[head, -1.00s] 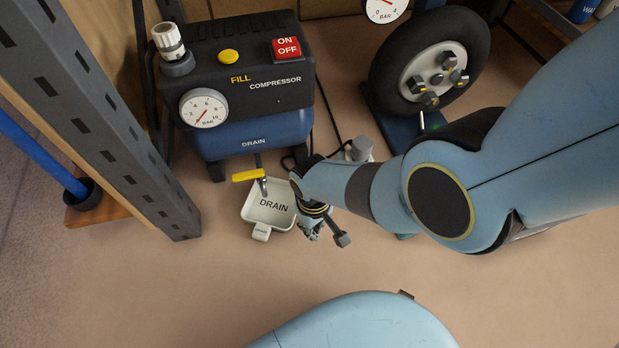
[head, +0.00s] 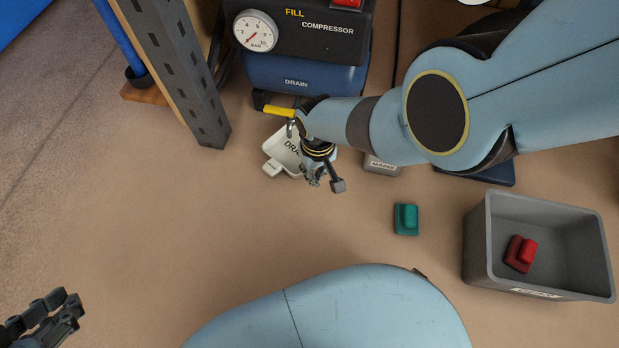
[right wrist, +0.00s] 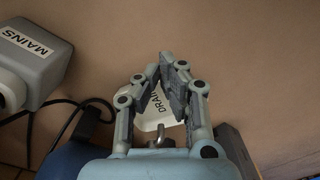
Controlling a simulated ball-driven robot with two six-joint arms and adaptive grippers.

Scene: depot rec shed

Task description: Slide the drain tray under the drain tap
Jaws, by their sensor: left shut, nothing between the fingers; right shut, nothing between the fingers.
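The white drain tray (head: 272,147), with a small front tab, lies on the floor before the blue compressor. The drain tap with its yellow lever (head: 279,111) is at the tray's rear edge; I cannot tell how far the tray reaches under it. My right gripper (head: 313,180) is shut and empty at the tray's right side, hiding part of it. In the right wrist view its shut fingers (right wrist: 173,65) overlap the tray (right wrist: 151,119); contact is unclear. A metal hook-like piece, perhaps the tap, shows there. My left gripper (head: 45,318) is shut and empty, far from the tray at bottom left.
The compressor (head: 300,75) stands behind the tray, and a dark rack post (head: 185,75) is left of it. A grey MAINS box (head: 382,167), a green block (head: 406,219) and a grey crate (head: 480,245) holding a red block are to the right. Floor at left front is clear.

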